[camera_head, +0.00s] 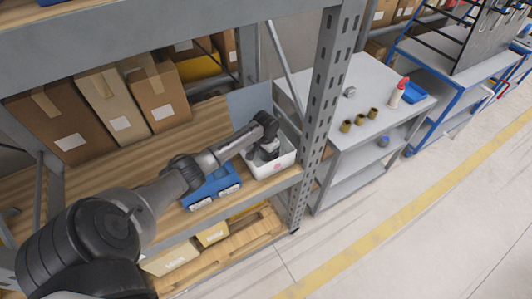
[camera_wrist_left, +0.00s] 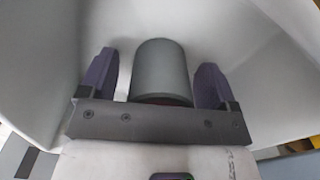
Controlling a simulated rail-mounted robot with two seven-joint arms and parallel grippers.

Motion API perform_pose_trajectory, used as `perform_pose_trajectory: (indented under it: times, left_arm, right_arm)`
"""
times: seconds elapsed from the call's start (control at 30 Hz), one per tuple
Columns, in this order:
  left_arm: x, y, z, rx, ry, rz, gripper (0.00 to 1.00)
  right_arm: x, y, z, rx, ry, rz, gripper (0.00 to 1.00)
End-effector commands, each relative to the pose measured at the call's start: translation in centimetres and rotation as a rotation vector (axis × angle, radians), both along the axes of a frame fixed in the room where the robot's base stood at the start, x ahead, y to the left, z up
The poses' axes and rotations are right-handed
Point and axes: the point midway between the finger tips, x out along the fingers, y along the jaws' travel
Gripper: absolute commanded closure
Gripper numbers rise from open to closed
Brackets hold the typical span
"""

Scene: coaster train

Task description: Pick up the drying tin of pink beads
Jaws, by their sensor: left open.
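A grey cylindrical tin (camera_wrist_left: 160,68) stands inside a white bin (camera_wrist_left: 258,95) in the left wrist view. A dark reddish edge shows along its near end; I cannot see any pink beads clearly. My left gripper (camera_wrist_left: 157,62) is open, with one purple-grey finger on each side of the tin. A gap shows between each finger and the tin. In the head view my left gripper (camera_head: 266,150) reaches down into the white bin (camera_head: 285,162) on the shelf. The tin is hidden there behind the gripper and bin wall. My right gripper is not in view.
A blue bin (camera_head: 213,187) stands left of the white bin on the wooden shelf (camera_head: 172,222). A perforated grey post (camera_head: 322,95) rises close to the right. Cardboard boxes (camera_head: 118,112) stand at the back. A grey table (camera_head: 372,72) holds several small brown cups.

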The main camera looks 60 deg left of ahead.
Motion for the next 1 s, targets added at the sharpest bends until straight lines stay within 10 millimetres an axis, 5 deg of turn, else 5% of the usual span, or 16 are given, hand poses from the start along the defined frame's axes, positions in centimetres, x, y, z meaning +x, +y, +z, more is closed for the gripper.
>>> perform_pose_trajectory:
  times: [0.2,0.77,1.0]
  left_arm:
    - [0.01,0.0,0.01,0.0,0.0,0.0,0.19]
    - [-0.01,0.02,0.03,0.001,0.0,0.0,0.72]
    - [0.01,0.04,0.2,0.001,0.0,0.0,0.73]
  right_arm:
    - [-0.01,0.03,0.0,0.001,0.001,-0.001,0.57]
    - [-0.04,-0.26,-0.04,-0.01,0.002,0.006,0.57]
    - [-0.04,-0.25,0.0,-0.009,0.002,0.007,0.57]
